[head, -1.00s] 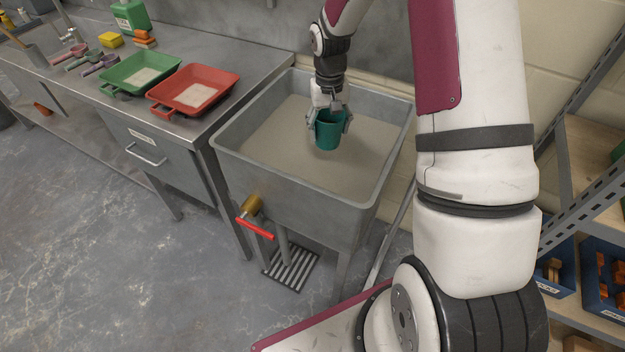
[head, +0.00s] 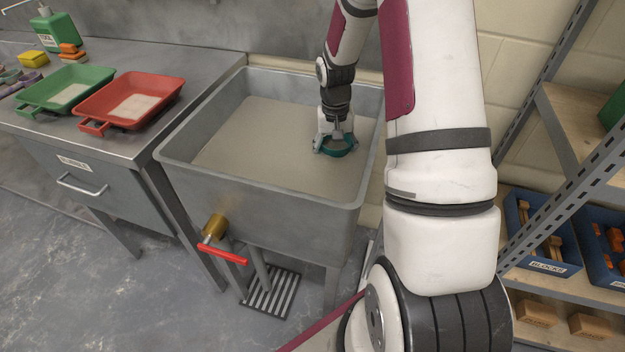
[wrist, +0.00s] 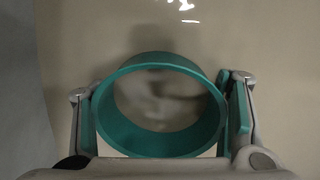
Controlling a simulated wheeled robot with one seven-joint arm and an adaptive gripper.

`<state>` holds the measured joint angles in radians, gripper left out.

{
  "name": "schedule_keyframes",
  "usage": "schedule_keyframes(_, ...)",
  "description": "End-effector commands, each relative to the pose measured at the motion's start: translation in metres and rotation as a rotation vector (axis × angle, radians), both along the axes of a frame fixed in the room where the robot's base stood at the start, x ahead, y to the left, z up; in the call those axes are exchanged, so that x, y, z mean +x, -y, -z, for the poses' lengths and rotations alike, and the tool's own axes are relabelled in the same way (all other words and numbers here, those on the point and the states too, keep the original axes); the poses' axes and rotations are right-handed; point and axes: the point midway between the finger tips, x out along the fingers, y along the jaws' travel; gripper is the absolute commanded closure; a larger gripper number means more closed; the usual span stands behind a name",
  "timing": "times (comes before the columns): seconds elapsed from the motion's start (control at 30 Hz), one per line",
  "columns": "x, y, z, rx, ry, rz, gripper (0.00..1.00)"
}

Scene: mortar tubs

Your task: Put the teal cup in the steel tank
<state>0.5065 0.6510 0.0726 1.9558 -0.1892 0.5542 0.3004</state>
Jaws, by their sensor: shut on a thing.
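The teal cup (head: 338,154) is inside the steel tank (head: 260,200), towards its right side. Only a low band and the rim show above the grey-beige surface of the tank's contents; the lower part of the cup is hidden. In the wrist view the cup (wrist: 150,143) is seen from above, with grey-beige inside its ring. My gripper (head: 334,146) points down and is shut on the cup, with one finger on each side of it. The fingers also show in the wrist view (wrist: 161,92).
A metal bench left of the tank holds a red tray (head: 133,98) and a green tray (head: 66,90). A brass valve with a red handle (head: 222,256) sticks out at the tank's front. A shelf rack with blue bins (head: 540,235) stands right.

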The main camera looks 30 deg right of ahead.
Motion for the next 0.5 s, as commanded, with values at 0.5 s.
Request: schedule_keyframes(0.5, -0.001, -0.001, 0.059, 0.003, -0.004, -0.001, 0.64)
